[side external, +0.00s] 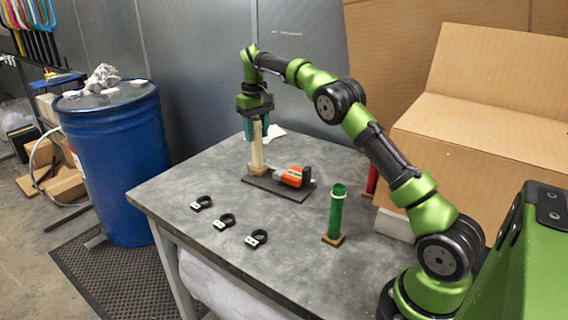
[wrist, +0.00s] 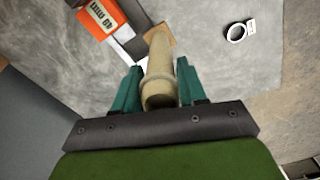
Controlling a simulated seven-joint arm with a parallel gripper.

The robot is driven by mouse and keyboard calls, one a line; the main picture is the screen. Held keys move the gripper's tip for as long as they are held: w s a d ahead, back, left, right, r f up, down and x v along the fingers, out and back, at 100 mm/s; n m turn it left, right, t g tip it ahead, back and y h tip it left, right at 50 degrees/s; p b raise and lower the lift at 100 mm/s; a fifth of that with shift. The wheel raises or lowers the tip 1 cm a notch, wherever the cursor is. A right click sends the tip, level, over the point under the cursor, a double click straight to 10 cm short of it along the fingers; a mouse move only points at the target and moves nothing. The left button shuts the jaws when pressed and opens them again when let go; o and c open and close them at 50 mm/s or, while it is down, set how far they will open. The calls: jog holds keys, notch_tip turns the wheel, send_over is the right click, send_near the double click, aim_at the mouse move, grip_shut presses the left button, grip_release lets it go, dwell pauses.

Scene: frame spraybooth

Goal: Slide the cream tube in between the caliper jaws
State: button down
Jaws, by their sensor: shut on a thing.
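The cream tube (side external: 257,156) is upright, with a square wooden foot (side external: 258,170) at its lower end. My gripper (side external: 256,136) is shut on the tube's upper part, with a teal finger on each side. The tube also shows in the wrist view (wrist: 160,60). The orange caliper (side external: 293,177) lies on a dark base plate (side external: 262,183), to the right of the tube's foot. It shows at the upper left of the wrist view (wrist: 98,15). The foot is over or on the plate's left end; I cannot tell if it touches. The jaws are too small to make out clearly.
A green tube (side external: 336,213) stands on a wooden foot at the table's right, and a red tube (side external: 372,180) is partly hidden behind my arm. Several black ring clamps (side external: 224,220) lie near the front edge. A blue drum (side external: 115,160) stands left of the table (side external: 180,185).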

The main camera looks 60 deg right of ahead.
aim_at(257, 147)
jog(key=shift+f, duration=2.9)
jog(key=d, duration=0.6)
jog(key=shift+w, duration=0.15)
dwell(0.9)
jog(key=c, duration=0.5)
grip_release()
jog(key=shift+c, duration=0.2)
jog(key=shift+f, duration=0.1)
